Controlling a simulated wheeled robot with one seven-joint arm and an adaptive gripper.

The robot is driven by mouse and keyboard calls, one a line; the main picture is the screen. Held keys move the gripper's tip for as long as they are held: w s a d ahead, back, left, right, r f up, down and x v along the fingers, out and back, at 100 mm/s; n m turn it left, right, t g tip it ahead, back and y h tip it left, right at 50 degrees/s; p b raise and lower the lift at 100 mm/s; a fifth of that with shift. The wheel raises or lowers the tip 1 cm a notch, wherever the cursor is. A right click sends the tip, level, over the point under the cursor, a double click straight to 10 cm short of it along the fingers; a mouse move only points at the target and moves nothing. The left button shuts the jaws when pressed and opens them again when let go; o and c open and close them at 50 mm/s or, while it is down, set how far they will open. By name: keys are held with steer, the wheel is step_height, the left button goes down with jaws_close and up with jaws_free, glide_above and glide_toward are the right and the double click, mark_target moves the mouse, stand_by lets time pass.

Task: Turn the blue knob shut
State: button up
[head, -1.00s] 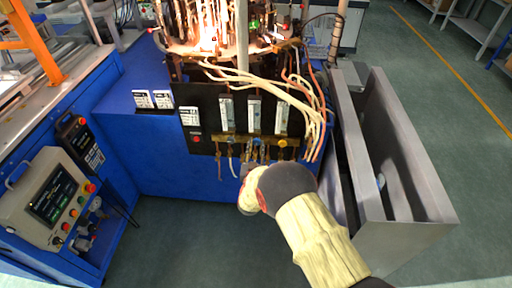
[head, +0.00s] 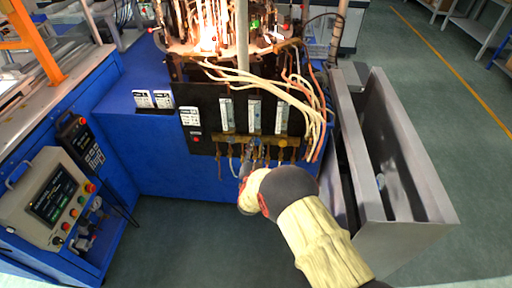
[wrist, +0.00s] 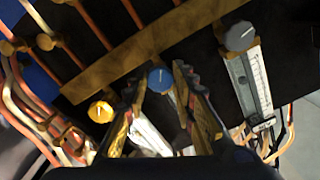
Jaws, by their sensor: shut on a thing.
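The blue knob (wrist: 160,79) sits on the brass bar (wrist: 150,50) in the wrist view, with a pale pointer line on its face. My gripper (wrist: 160,75) is shut on it, one ridged finger on each side. A yellow knob (wrist: 101,111) is to its left and a grey knob (wrist: 240,36) to its right. In the head view my gripper (head: 246,163) reaches the front of the black panel (head: 207,125), and my wrist covers part of the area below the bar.
Flowmeter tubes (head: 254,115) stand above the knobs. Pale hoses (head: 270,85) loop over the panel's right side, and copper pipes hang below the bar. Flames (head: 208,40) burn above. A grey metal box (head: 395,160) stands close to the right of my arm.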

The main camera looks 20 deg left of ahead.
steer(key=m, duration=1.4)
stand_by(0.7)
steer(key=o, duration=1.2)
steer(key=shift+c, duration=0.2)
steer(key=shift+s, duration=0.15)
steer(key=v, duration=1.1)
steer(key=shift+s, duration=0.35)
